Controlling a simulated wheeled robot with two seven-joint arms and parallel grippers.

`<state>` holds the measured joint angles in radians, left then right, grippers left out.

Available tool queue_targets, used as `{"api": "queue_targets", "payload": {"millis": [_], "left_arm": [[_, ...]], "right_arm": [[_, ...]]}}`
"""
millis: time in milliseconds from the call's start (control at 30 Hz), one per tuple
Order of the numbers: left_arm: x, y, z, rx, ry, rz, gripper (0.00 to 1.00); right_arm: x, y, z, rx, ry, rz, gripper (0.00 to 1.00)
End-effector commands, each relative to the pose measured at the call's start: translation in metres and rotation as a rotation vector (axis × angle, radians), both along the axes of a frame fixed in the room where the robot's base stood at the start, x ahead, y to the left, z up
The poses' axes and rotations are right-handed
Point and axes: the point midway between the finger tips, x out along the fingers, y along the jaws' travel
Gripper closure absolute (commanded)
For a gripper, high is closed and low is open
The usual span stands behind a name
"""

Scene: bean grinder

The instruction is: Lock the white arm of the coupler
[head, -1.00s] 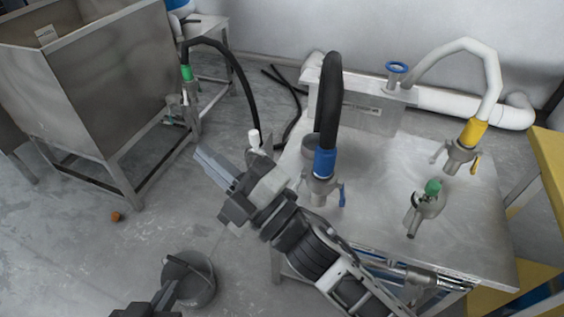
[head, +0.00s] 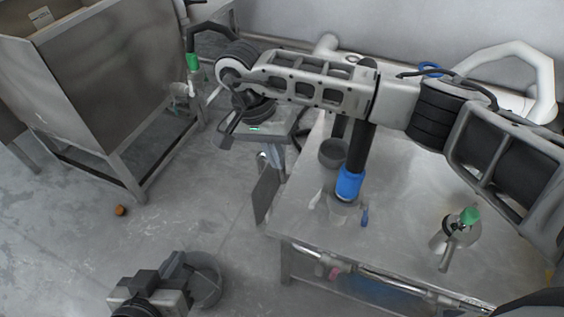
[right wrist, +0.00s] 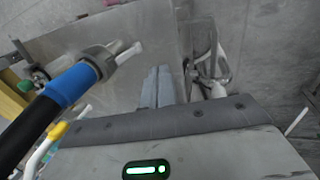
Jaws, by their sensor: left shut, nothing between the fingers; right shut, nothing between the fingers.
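The coupler (head: 343,207) hangs below a blue collar (head: 349,183) on a black hose over the table. My left gripper (head: 178,265) is shut and empty at the lower left.
A metal table (head: 400,175) carries a green-topped fitting (head: 458,230) and a grey cup (head: 333,152). A steel hopper (head: 90,90) stands at the left. My right arm spans above the table.

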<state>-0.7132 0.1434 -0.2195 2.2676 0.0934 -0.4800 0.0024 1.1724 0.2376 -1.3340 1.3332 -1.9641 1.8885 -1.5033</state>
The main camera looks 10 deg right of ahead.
Motion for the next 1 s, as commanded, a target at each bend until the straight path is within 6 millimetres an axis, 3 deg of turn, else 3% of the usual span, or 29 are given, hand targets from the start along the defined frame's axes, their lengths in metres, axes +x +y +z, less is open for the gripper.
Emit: {"api": "queue_targets", "payload": {"millis": [400, 600, 1000], "left_arm": [[-0.002, 0.0, 0.0, 0.0, 0.005, 0.0, 1.0], [-0.003, 0.0, 0.007, -0.003, 0.01, 0.001, 1.0], [-0.001, 0.0, 0.003, -0.002, 0.014, 0.003, 1.0]], "right_arm": [[-0.016, -0.021, -0.082, 0.004, 0.005, -0.003, 1.0], [-0.031, -0.044, -0.086, 0.005, 0.003, -0.003, 1.0], [-0.035, -0.05, -0.089, 0.006, 0.0, -0.001, 1.0]]}}
